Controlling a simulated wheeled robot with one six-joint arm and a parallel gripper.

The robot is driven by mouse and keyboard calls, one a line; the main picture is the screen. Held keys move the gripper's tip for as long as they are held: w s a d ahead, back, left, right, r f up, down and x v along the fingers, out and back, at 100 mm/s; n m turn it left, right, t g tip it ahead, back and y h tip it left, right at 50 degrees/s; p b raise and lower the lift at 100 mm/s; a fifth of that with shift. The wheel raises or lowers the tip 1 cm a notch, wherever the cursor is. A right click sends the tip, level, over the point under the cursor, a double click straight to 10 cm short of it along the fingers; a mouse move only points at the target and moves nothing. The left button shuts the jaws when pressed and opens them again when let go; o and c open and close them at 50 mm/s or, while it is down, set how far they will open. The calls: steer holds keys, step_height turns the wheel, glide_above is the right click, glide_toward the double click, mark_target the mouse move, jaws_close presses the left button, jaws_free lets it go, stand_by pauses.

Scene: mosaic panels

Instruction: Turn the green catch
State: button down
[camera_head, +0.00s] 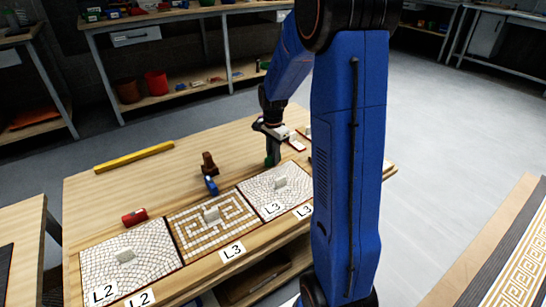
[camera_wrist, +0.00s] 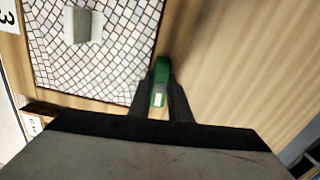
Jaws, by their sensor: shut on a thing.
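The green catch (camera_wrist: 161,72) sits at the edge of a white mosaic panel (camera_wrist: 112,62) in the wrist view. My gripper (camera_wrist: 162,97) is shut on the catch, with one dark finger on each side of it. In the head view my gripper (camera_head: 273,153) points down at the table by the far edge of the right-hand white panel (camera_head: 262,200). Only a little of the green catch (camera_head: 268,161) shows there beside the fingers. My blue arm hides the table's right part.
A blue catch (camera_head: 211,185) stands behind the middle brown-and-white panel (camera_head: 190,236), near a brown object (camera_head: 209,163). A red catch (camera_head: 134,217) lies behind the left panel (camera_head: 150,240). A yellow bar (camera_head: 134,157) lies at the table's far left. Pale blocks stand on the panels.

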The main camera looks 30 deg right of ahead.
steer(key=n, duration=0.8)
steer(key=shift+n, duration=0.4)
steer(key=n, duration=0.4)
steer(key=shift+n, duration=1.9)
steer(key=c, duration=1.6)
jaws_free()
steer(key=shift+c, duration=0.2)
step_height(320, 180, up, 18)
steer(key=shift+f, duration=0.25)
